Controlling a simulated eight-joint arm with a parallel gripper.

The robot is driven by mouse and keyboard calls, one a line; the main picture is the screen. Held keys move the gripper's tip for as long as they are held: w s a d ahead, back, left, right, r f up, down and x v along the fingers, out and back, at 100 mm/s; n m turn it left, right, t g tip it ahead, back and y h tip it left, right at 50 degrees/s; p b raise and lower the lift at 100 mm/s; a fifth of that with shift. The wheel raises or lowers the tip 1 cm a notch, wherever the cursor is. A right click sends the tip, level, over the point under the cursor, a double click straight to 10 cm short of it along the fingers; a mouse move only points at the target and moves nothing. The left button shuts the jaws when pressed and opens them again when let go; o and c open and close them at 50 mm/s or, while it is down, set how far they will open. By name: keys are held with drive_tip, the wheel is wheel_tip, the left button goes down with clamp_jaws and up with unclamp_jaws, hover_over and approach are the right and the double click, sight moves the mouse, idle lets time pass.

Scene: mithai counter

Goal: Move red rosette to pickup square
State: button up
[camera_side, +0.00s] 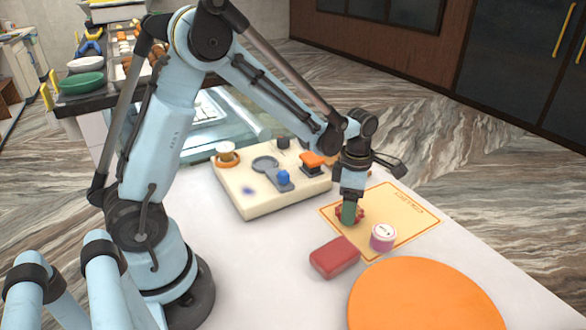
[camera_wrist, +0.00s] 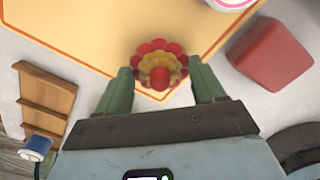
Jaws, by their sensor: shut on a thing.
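The red rosette (camera_wrist: 160,66), with red petals and a yellow ring, is between the green fingers of my gripper (camera_wrist: 162,88) in the wrist view. In the side view my gripper (camera_side: 348,212) points down and the rosette (camera_side: 358,215) shows partly behind its fingers. They are over the near left part of the pickup square (camera_side: 405,205), a pale yellow mat with an orange border. My gripper is shut on the rosette. I cannot tell whether the rosette touches the mat.
A pink, white-topped tub (camera_side: 383,237) stands on the mat's near edge. A red block (camera_side: 335,258) and a large orange disc (camera_side: 425,297) lie nearer. A cream board (camera_side: 250,203) with several small fixtures is left of the mat. The mat's far right part is clear.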

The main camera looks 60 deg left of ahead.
drive_tip(key=shift+f, duration=0.15)
drive_tip(key=o, duration=1)
wheel_tip(320, 180, up, 12)
drive_tip(key=s+m+t, duration=0.2)
drive_tip(key=s+m, duration=0.2)
drive_tip(key=m, duration=0.5)
drive_tip(key=s+d+m+t, duration=0.1)
drive_tip(key=s+m+t, duration=0.1)
drive_tip(key=m, duration=0.7)
drive_tip(key=s+m+t, duration=0.3)
drive_tip(key=s+m, duration=0.2)
drive_tip(key=m, duration=0.4)
drive_tip(key=shift+s+d+r, duration=0.15)
drive_tip(key=shift+s+r, duration=0.1)
drive_tip(key=shift+s, duration=0.05)
